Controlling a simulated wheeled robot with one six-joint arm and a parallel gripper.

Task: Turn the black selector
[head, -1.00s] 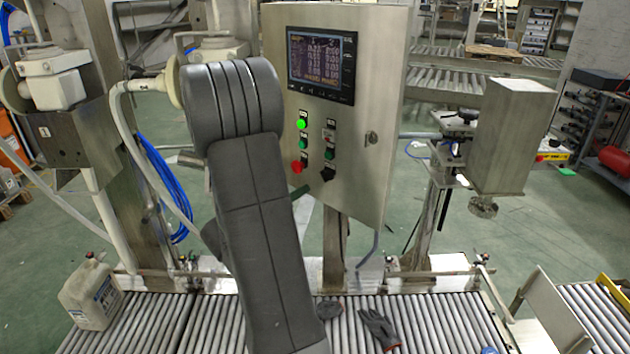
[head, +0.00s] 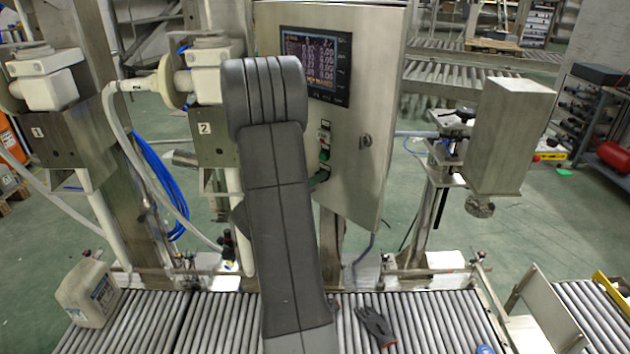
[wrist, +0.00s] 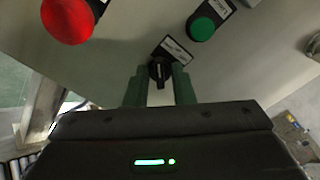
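The black selector (wrist: 160,72) is on the steel panel face below a small white label in the wrist view. My gripper (wrist: 160,84) has two green fingers, one on each side of the selector. The fingers stand apart with the knob between their tips, and no clear grip on it shows. In the head view my arm hides the selector, and only a bit of green finger (head: 318,180) shows at the panel.
A green button (wrist: 202,29) and a red button (wrist: 68,20) are above the selector, right and left. The steel control cabinet (head: 350,200) carries a screen (head: 315,65). A roller conveyor (head: 220,315) with a white jug (head: 90,292) and dark glove (head: 376,326) lies below.

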